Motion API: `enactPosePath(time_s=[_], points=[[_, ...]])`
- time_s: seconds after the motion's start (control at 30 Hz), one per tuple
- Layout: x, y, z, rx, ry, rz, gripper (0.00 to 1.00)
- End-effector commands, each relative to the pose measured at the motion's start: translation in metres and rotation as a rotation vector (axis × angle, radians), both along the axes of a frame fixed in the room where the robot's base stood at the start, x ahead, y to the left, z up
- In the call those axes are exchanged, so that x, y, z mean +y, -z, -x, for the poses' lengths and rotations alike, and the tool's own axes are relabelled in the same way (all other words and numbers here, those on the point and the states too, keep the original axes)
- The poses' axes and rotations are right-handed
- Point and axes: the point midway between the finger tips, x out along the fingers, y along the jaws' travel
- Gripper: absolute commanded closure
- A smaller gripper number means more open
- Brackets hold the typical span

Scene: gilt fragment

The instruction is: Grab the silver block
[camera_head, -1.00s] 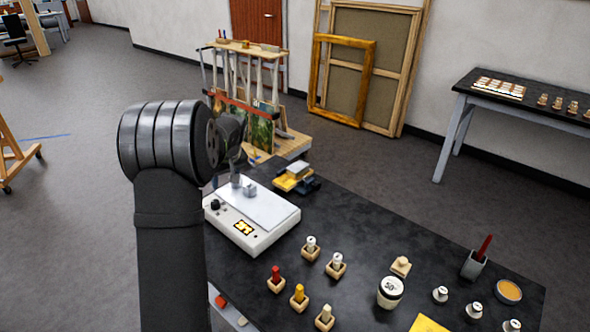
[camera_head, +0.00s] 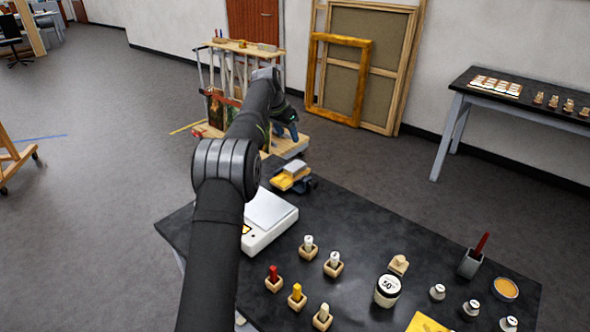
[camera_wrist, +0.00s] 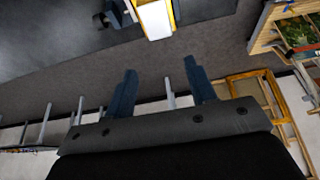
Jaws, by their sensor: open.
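My gripper (camera_head: 287,132) is beyond the far edge of the black table, higher than the tabletop and near the wooden rack. In the wrist view my gripper (camera_wrist: 160,68) has its two blue fingers wide apart with nothing between them. A pale silver-grey block (camera_head: 295,167) rests on a yellow piece (camera_head: 283,182) at the table's far edge, with a dark blue object beside it. The pale top also shows in the wrist view (camera_wrist: 154,18), ahead of the fingers. A small grey cube seen earlier on the white scale (camera_head: 275,232) is hidden now, behind my arm.
Small wooden holders with coloured sticks (camera_head: 297,297), a white jar (camera_head: 388,290) and several small weights stand on the black table (camera_head: 350,220). A pen cup (camera_head: 471,263) is at the right. The wooden rack (camera_head: 245,50) stands close behind my gripper.

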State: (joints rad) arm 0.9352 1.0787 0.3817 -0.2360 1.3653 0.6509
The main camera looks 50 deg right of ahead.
Motion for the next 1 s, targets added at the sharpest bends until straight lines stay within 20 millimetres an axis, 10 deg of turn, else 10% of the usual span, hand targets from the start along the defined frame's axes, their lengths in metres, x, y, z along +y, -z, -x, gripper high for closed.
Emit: enactPosePath(time_s=[0.37,1.0], points=[[-0.031,0.077,0.000,0.002,-0.001,-0.003,0.49],[-0.058,0.135,0.002,0.000,-0.003,-0.001,0.49]])
